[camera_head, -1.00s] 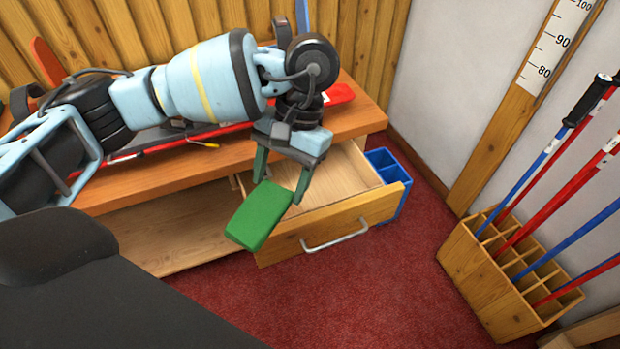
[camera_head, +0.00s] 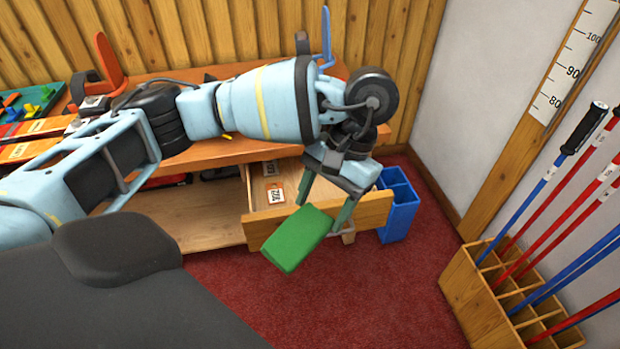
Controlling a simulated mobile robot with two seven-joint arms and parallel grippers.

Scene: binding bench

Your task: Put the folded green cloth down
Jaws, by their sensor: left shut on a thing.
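The folded green cloth (camera_head: 297,238) is a flat, thick rectangle held tilted in the air. My left gripper (camera_head: 323,212) is shut on its upper right edge. In the picture, the cloth overlaps the front of an open wooden drawer (camera_head: 373,208) and the red floor below it. I cannot tell its exact height. My right gripper is not in view.
Small labelled tags (camera_head: 276,194) lie in the drawer under the wooden bench (camera_head: 235,151). A blue bin (camera_head: 400,212) stands right of the drawer. A wooden rack (camera_head: 470,288) of poles stands at the right. The red carpet (camera_head: 350,290) in front is clear.

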